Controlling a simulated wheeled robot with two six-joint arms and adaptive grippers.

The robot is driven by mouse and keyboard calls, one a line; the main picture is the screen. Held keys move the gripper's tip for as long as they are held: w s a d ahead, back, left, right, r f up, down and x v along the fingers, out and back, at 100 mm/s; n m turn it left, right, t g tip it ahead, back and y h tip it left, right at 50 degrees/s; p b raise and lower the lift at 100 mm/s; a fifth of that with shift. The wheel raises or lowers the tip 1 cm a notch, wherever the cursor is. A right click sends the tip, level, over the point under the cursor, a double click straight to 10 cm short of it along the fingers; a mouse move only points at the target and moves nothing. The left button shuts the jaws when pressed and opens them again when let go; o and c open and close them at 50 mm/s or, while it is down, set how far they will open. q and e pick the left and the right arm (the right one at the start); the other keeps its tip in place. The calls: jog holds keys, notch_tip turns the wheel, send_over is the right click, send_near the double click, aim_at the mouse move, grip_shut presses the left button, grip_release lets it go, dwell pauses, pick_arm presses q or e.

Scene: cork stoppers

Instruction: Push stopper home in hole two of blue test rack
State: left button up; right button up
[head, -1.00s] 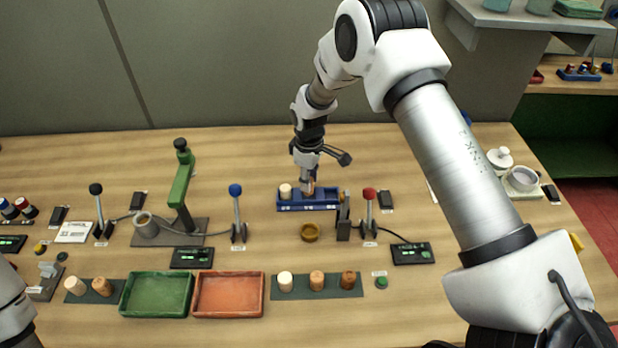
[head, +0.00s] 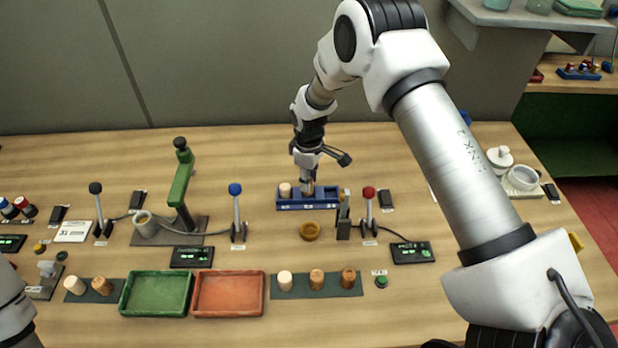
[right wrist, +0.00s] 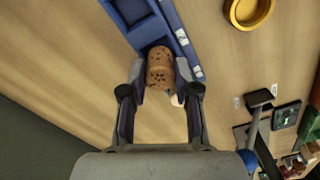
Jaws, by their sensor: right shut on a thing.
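The blue test rack (head: 322,204) stands near the back of the table. A pale stopper (head: 285,190) is at its left end. My right gripper (head: 308,187) points down at the rack's middle and is shut on a speckled brown cork stopper. The right wrist view shows this cork stopper (right wrist: 160,68) between the two fingers (right wrist: 162,82), against the blue rack (right wrist: 182,42). The fingers and the viewing angle hide its lower end, so I cannot tell how deep it sits. My left gripper is out of view.
A yellow-brown dish (head: 310,231) lies in front of the rack. A red-knobbed lever (head: 369,200) and a grey upright block (head: 343,222) stand to its right, a blue-knobbed lever (head: 237,205) to its left. Green (head: 157,313) and orange (head: 228,312) trays and stoppers on a dark mat (head: 333,293) are nearer.

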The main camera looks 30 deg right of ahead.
jog(key=shift+f+b, duration=0.6)
jog(key=shift+f, duration=0.5)
dwell(0.8)
jog(key=o, duration=0.8)
notch_tip(320, 180, up, 12)
dwell(0.4)
